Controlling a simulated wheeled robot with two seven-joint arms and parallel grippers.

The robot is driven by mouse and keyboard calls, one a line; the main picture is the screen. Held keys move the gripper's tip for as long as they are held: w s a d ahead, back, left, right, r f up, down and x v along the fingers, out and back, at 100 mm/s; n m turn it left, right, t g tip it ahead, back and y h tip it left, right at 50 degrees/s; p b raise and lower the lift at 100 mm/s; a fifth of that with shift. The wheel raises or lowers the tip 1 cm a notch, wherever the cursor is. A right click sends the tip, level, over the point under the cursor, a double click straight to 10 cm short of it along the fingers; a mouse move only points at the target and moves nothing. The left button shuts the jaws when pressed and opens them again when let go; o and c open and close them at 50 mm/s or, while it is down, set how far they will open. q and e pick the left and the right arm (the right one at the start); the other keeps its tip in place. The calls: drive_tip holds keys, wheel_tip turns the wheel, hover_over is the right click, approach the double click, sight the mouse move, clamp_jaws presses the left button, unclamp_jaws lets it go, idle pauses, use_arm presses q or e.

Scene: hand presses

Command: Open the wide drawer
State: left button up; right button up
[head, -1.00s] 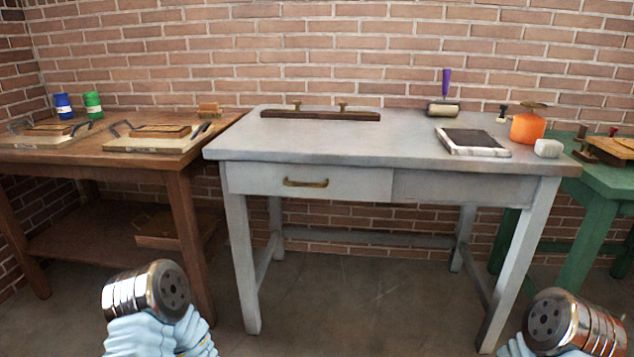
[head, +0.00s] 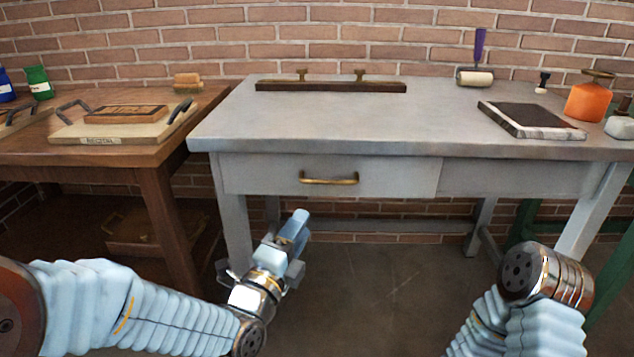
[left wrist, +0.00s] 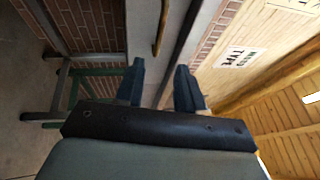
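The wide drawer (head: 290,178) is a grey front under the top of the grey table, and it is closed flush. Its brass bar handle (head: 328,180) is at the middle of the front. The handle also shows in the left wrist view (left wrist: 162,28), ahead of the fingers. My left gripper (head: 296,240) is below and left of the handle, apart from it. In the left wrist view its two dark fingers (left wrist: 160,85) stand apart with nothing between them. My right arm shows at lower right in the head view, but its gripper is not visible.
The grey tabletop (head: 300,125) holds a dark bar with brass knobs (head: 330,86), a roller (head: 475,76), a framed dark slab (head: 530,118) and an orange pot (head: 588,102). A brown table (head: 100,155) stands close at left. Floor below the drawer is open.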

use_arm(q)
drive_tip(key=p, duration=0.1)
approach(328, 187)
drive_tip(key=w+d+r, duration=0.2)
drive_tip(key=r, duration=0.1)
drive_tip(key=w+d+r, duration=0.1)
drive_tip(key=w+r, duration=0.1)
drive_tip(key=shift+d, duration=0.35)
drive_tip(key=shift+c, duration=0.5)
clamp_jaws()
